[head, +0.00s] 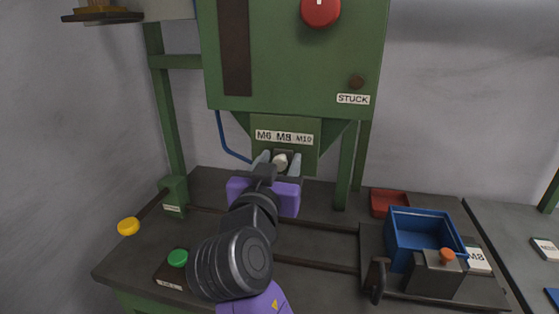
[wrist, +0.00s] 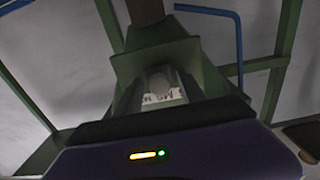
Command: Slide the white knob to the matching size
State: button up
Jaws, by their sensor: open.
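The white knob (head: 280,160) sits on the front of the green machine, just below a label strip (head: 284,136) reading M6, M8 and M10. It appears under the M8 mark. My gripper (head: 279,166) is open, with one finger on each side of the knob. I cannot tell whether the fingers touch it. A card reading M8 (head: 477,259) stands beside the blue bin (head: 405,258) at the right.
A red button (head: 320,11) and a STUCK label (head: 353,99) are on the machine above. A yellow knob (head: 128,226) on a lever and a green button (head: 178,258) are at the left. A red tray (head: 389,202) and a dark handle (head: 377,279) are at the right.

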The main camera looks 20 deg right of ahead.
grip_shut()
dwell(1.4)
